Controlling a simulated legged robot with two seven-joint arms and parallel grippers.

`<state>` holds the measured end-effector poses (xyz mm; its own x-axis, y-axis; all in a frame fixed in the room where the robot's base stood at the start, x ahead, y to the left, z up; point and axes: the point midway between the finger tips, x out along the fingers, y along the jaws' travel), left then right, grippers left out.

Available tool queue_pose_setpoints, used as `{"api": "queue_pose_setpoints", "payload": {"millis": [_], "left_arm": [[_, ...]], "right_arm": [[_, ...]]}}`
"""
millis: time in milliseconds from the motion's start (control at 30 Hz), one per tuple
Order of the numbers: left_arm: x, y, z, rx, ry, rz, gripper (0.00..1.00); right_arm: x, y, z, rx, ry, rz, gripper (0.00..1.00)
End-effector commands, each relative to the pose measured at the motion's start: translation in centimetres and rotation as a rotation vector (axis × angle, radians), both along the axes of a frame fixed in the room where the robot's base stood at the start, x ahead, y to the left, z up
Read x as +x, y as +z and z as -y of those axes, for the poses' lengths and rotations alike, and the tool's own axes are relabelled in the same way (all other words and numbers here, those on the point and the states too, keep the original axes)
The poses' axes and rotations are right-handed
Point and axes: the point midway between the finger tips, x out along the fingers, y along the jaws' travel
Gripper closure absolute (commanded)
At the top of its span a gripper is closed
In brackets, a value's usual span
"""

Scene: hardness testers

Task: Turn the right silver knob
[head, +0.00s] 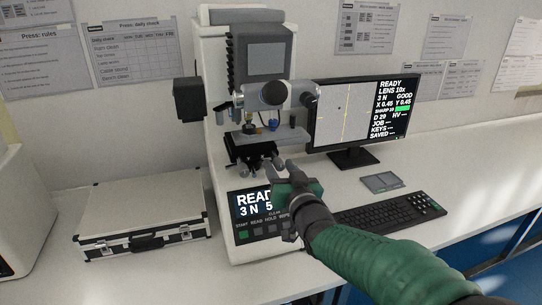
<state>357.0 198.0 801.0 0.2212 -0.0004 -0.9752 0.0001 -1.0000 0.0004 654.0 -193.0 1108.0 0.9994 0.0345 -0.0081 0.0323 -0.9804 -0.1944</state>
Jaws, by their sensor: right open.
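The hardness tester (212,70) is a tall white machine with a dark front. Its stage (262,137) sits under the lenses at the middle. Small silver parts show below the stage, close to my fingertips. I cannot clearly tell the right silver knob from my fingers there. My right gripper (277,168) reaches in from the lower right, open, in front of the stage and above the tester's control panel (250,203). I see nothing held in it, and I cannot tell whether it touches a knob. My left gripper is not in view.
A monitor (358,112) reading READY stands right of the tester. A silver case (142,205) lies to the left. Paper sheets hang on the wall.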

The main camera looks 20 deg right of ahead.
Motion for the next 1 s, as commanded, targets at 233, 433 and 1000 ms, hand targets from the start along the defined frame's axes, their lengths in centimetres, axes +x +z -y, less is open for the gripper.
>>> {"api": "queue_pose_setpoints", "payload": {"millis": [233,433,1000], "left_arm": [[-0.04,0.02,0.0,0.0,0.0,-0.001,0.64],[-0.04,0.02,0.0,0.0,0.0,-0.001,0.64],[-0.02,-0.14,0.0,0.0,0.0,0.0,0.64]], "right_arm": [[-0.15,0.08,0.04,0.0,0.0,0.002,0.56],[0.04,-0.05,0.05,0.0,-0.001,0.0,0.74],[0.0,-0.09,0.06,-0.016,-0.001,0.0,1.0]]}}
